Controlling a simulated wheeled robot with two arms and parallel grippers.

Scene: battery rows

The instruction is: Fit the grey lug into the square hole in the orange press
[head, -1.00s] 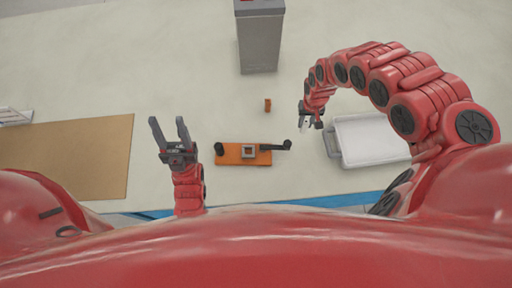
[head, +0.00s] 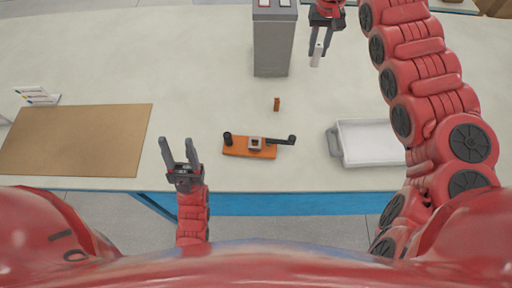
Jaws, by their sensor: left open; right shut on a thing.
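The orange press (head: 236,151) lies on the table in the middle, with a grey square block and hole (head: 255,144) on top, a black knob at its left end and a black lever at its right. My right gripper (head: 318,52) is shut on a light grey piece, likely the grey lug (head: 317,57), and holds it beside the grey box, away from the press. My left gripper (head: 179,154) is open and empty, left of the press by the table's front edge.
A tall grey box (head: 273,52) stands at the back centre. A small orange-brown block (head: 277,104) stands behind the press. A white tray (head: 343,160) is at the right, a brown mat (head: 75,140) at the left, with a small white rack (head: 37,96) behind it.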

